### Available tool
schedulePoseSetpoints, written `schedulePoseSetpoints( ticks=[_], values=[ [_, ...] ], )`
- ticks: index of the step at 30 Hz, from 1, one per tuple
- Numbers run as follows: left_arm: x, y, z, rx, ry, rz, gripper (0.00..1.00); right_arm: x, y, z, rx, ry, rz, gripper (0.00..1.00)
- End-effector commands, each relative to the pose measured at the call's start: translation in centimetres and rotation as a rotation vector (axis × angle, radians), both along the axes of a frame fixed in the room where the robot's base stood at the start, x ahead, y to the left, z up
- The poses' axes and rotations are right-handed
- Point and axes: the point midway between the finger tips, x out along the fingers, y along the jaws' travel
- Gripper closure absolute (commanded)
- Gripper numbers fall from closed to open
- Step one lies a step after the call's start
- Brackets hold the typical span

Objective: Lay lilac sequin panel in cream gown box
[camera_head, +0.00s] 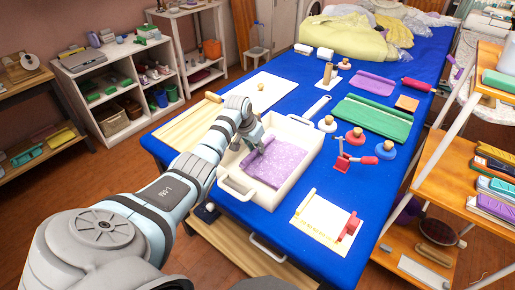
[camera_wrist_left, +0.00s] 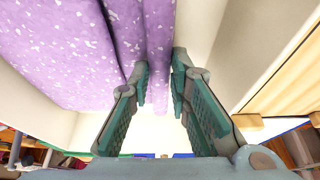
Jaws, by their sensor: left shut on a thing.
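The lilac sequin panel (camera_head: 278,163), purple with pale specks, lies inside the cream gown box (camera_head: 286,127), toward its near right part. The box is a shallow tray with end handles on the blue-covered table. My left gripper (camera_head: 257,147) reaches down into the box at the panel's left edge. In the left wrist view, the gripper (camera_wrist_left: 158,82) is shut on a narrow fold of the panel (camera_wrist_left: 60,45), close to a pale box wall (camera_wrist_left: 232,45). My right gripper is not in view.
A wooden board (camera_head: 187,126) and a white board (camera_head: 260,93) lie left of and behind the box. A pattern card (camera_head: 318,217) with a red tool lies in front right. Knobbed weights, a green panel (camera_head: 372,119) and a plain purple panel (camera_head: 371,83) lie to the right.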

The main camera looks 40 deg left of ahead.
Motion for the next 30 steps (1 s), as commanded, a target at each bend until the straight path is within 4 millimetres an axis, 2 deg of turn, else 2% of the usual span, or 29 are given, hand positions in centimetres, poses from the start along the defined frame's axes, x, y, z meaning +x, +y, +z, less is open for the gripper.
schedulePoseSetpoints(
  ticks=[9,10,13,23,26,30],
  values=[
    [0.0,0.0,-0.2,0.000,-0.001,0.000,1.00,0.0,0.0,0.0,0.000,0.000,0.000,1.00],
    [0.0,0.0,-0.2,0.000,-0.001,0.000,0.79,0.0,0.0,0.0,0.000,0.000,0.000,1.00],
    [0.0,0.0,-0.2,0.000,-0.001,0.000,0.63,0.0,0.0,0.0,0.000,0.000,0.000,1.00],
    [0.0,0.0,0.0,0.000,-0.001,0.000,0.62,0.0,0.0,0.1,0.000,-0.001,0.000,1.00],
    [-0.2,0.1,0.9,0.001,-0.003,0.001,0.62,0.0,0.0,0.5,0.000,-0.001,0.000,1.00],
    [-1.2,0.0,3.8,0.004,-0.004,-0.001,0.62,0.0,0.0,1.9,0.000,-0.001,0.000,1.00]
  ],
)
